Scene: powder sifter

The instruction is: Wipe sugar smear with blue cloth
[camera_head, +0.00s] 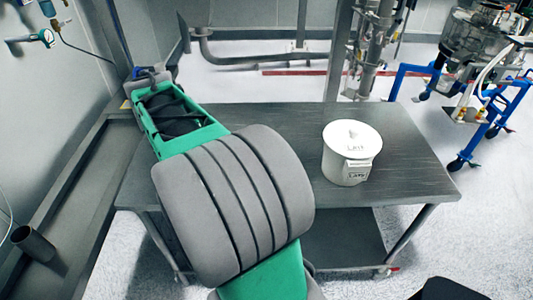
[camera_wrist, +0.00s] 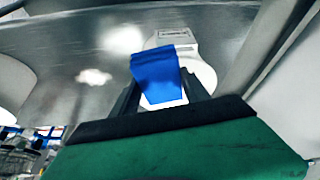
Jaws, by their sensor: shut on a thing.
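In the wrist view, my gripper (camera_wrist: 160,92) is shut on a blue cloth (camera_wrist: 155,68), which sticks out beyond the dark fingers over the grey metal table (camera_wrist: 55,60). A small white patch (camera_wrist: 95,76), which looks like the sugar smear, lies on the table to the left of the cloth. A larger pale patch (camera_wrist: 122,39) above it may be smear or reflected light. I cannot tell whether the cloth touches the tabletop.
A white lidded canister (camera_head: 350,158) stands on the right half of the table (camera_head: 415,150). In the wrist view, a white labelled object (camera_wrist: 205,76) lies right behind the cloth. A blue-framed machine (camera_head: 490,105) stands beyond the table, right. The tabletop around the canister is clear.

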